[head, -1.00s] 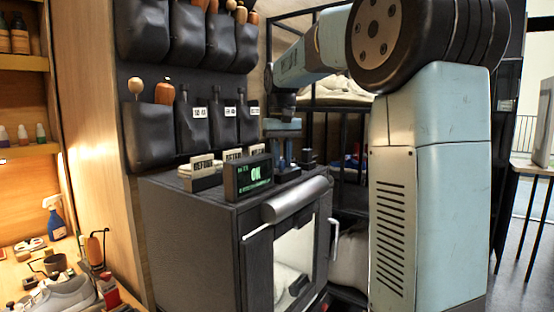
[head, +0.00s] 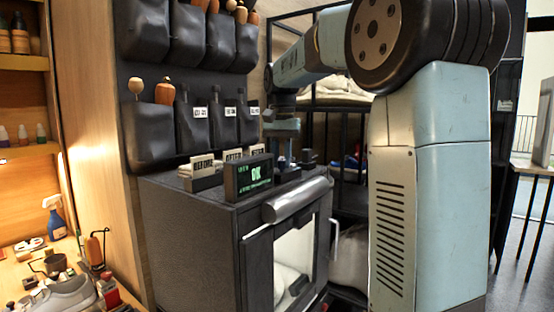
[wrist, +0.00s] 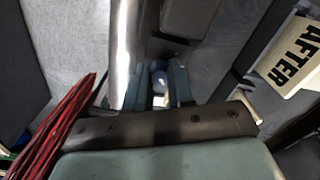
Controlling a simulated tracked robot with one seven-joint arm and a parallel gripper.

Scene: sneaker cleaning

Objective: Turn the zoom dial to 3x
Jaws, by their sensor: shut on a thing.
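My gripper (wrist: 155,98) shows in the wrist view as two blue-grey fingers, shut on a small dark blue knob (wrist: 158,82), which appears to be the zoom dial. In the head view my gripper (head: 284,158) points down at the top of the dark cabinet (head: 205,225), near its back right. The dial's markings and setting cannot be read in either view. The fingers and the small size hide most of the dial.
A silver cylinder (head: 296,200) runs along the cabinet's front top edge.

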